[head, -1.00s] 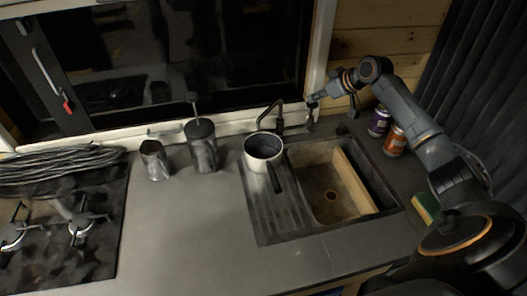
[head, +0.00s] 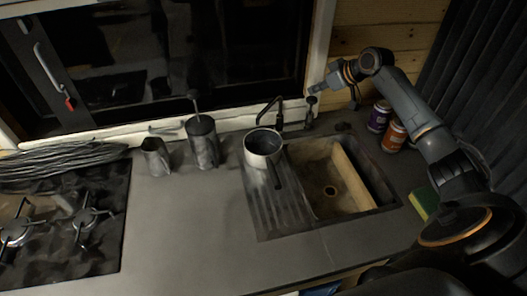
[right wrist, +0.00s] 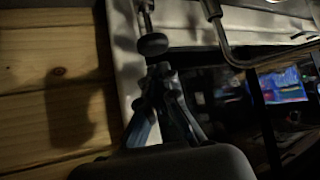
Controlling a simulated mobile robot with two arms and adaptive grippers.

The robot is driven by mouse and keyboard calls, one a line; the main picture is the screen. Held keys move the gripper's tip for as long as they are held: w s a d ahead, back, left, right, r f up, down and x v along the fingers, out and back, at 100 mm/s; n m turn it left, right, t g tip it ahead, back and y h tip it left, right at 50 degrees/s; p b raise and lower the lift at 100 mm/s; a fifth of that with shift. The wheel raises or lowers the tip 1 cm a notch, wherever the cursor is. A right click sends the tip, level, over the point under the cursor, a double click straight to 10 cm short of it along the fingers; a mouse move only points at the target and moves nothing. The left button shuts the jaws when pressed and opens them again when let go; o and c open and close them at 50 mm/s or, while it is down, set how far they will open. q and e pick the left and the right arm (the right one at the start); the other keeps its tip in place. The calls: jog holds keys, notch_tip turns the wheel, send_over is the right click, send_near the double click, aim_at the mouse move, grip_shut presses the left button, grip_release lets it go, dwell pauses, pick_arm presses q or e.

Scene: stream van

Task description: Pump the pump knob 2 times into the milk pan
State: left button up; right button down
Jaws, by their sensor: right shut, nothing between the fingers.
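The pump knob (head: 312,100) is a small dark round cap on a thin stem at the back edge of the sink, right of the tap. My right gripper (head: 313,89) is shut and empty just above the knob. In the right wrist view the knob (right wrist: 152,44) shows just beyond the closed fingertips (right wrist: 161,70), apparently apart from them. The milk pan (head: 262,158) is white outside and dark inside, with a black handle. It stands on the drainboard left of the basin, below the tap. My left gripper is not in view.
A black tap (head: 280,117) stands between pan and knob. A dark canister (head: 204,150) and a metal jug (head: 155,158) stand left of the pan. Purple (head: 378,118) and orange (head: 394,136) cans stand right of the sink. The front counter is clear.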

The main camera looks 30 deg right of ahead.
aim_at(316, 101)
jog(key=shift+f+b, duration=0.95)
jog(key=shift+f, duration=1.6)
jog(key=shift+r+p, duration=2.25)
jog(key=shift+r, duration=0.35)
notch_tip(316, 101, up, 6)
jog(key=p, duration=0.5)
jog(key=shift+p, duration=0.3)
jog(key=shift+f, duration=0.1)
